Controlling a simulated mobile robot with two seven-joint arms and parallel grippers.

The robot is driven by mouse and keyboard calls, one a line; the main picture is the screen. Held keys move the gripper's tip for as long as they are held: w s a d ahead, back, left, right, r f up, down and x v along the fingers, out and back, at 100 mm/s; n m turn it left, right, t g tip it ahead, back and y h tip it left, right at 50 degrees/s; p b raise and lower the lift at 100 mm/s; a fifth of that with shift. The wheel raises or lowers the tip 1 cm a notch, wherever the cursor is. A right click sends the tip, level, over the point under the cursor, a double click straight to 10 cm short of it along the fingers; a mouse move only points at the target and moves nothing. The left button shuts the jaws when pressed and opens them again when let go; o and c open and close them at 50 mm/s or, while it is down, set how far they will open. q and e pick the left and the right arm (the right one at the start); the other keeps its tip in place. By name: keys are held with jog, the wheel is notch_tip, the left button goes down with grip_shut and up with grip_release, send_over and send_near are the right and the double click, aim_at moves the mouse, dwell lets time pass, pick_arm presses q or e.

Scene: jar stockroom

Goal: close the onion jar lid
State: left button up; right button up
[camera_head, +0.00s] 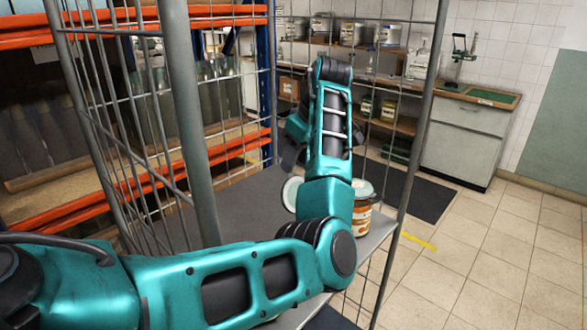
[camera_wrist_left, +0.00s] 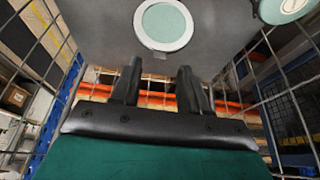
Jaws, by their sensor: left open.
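A jar with orange-brown contents or label (camera_head: 362,216) and a pale teal top (camera_head: 363,187) stands on the grey shelf of a wire cage, partly hidden by my left arm. A pale round lid (camera_head: 292,194) shows tilted left of it; my arm hides whether it joins this jar. The wrist view shows a teal disc with a white rim (camera_wrist_left: 165,25) and another teal round top (camera_wrist_left: 284,8) at the upper right. I cannot read which is onion. My left gripper (camera_head: 289,158) is open and empty above the shelf; its fingers (camera_wrist_left: 160,85) are apart, short of the rimmed disc.
Wire mesh and grey posts (camera_head: 190,120) of the cage stand around the shelf (camera_head: 235,212). An orange rack (camera_head: 215,165) with tall glass jars is at left. A bench (camera_head: 465,140) stands at the back.

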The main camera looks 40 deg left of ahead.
aim_at(294, 184)
pick_arm(q)
jog(key=shift+x, duration=1.6)
grip_shut()
